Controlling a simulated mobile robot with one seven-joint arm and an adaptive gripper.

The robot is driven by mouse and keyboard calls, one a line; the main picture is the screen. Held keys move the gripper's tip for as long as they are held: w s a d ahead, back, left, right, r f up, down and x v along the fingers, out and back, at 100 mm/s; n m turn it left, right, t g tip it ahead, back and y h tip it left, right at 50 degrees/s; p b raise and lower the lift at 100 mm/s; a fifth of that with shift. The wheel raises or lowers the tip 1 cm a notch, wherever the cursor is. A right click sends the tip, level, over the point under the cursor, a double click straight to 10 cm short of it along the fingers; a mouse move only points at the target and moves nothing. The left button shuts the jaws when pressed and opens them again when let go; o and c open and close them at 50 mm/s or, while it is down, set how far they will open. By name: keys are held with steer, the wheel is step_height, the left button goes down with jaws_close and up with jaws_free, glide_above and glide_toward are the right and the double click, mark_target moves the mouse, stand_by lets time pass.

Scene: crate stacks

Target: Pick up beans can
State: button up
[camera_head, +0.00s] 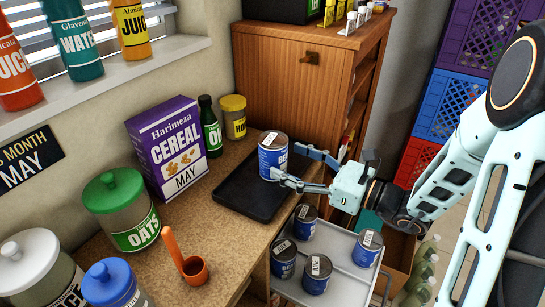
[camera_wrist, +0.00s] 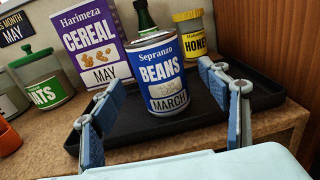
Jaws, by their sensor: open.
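The beans can (camera_head: 272,160) is a blue and white tin standing upright on a black tray (camera_head: 240,205) on the counter. In the wrist view the can (camera_wrist: 160,85) shows its label, "Sepranzo BEANS MARCH", facing me. My gripper (camera_head: 290,166) is open, with its fingers on either side of the can in the head view. In the wrist view my gripper (camera_wrist: 160,110) has its two blue-padded fingers spread wide, with the can between and a little beyond them. A gap shows on both sides of the can.
A cereal box (camera_head: 168,148), a green bottle (camera_head: 210,126) and a honey jar (camera_head: 233,117) stand behind the tray. An oats jar (camera_head: 122,210) and an orange scoop (camera_head: 193,268) are to the left. Several similar cans sit on a grey cart (camera_head: 345,285) below the counter.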

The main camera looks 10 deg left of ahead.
mark_target(273, 152)
steer(key=x, duration=0.5)
steer(key=shift+a+r, duration=0.15)
steer(key=c, duration=1.5)
steer(key=shift+c, duration=0.8)
steer(key=shift+r, duration=0.15)
